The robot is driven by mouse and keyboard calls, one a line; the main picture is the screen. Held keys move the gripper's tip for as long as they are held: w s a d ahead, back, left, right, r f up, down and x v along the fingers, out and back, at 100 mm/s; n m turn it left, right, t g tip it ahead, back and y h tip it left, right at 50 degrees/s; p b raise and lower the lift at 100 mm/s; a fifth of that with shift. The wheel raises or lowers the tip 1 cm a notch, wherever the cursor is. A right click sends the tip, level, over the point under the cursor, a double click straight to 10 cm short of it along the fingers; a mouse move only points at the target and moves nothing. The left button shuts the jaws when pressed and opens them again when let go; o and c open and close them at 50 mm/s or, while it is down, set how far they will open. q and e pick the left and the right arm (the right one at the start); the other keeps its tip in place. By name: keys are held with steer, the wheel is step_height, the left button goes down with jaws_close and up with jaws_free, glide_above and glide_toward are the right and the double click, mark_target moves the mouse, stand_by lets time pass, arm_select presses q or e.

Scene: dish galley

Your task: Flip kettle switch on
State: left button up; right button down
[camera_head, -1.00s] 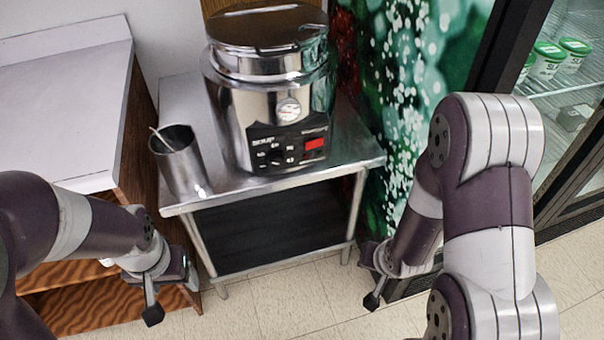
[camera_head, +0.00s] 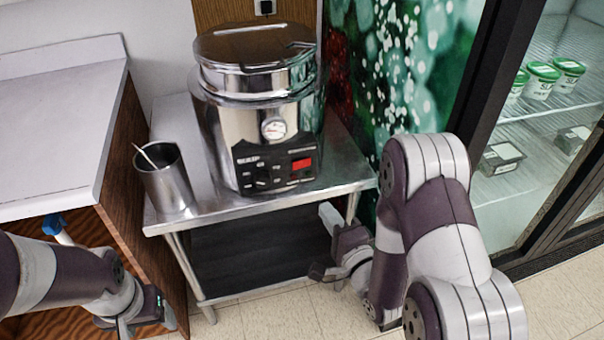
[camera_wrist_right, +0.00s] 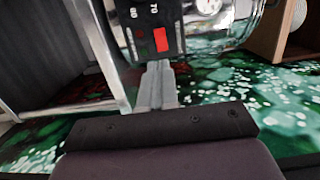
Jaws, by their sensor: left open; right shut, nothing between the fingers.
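The kettle (camera_head: 225,120) is a large shiny steel pot with a lid, standing on a steel table. Its black front panel (camera_head: 278,180) has dark knobs, white markings and a red rectangular switch or display (camera_head: 302,164). My right gripper (camera_head: 328,213) is shut and empty, in front of the table and below and right of the panel. In the right wrist view its fingertips (camera_wrist_right: 158,68) appear just below the red part (camera_wrist_right: 160,40); contact cannot be told. My left gripper (camera_head: 140,318) is low at the lower left, open, away from the kettle, its fingers mostly out of view.
A steel cup (camera_head: 168,185) with a utensil stands left of the kettle on the steel table (camera_head: 225,207). A white counter (camera_head: 60,130) is at the left, with a blue-topped object (camera_head: 54,225) below it. A glass-door fridge (camera_head: 520,140) with tubs stands at the right.

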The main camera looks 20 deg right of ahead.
mark_target(296, 166)
steer(key=w, duration=0.4)
steer(key=w+a, duration=0.1)
steer(key=w, duration=0.4)
steer(key=w+a, duration=0.1)
steer(key=w, duration=0.3)
steer(key=shift+w+a, duration=0.15)
steer(key=shift+a, duration=0.05)
arm_select(q)
steer(key=shift+f, duration=0.1)
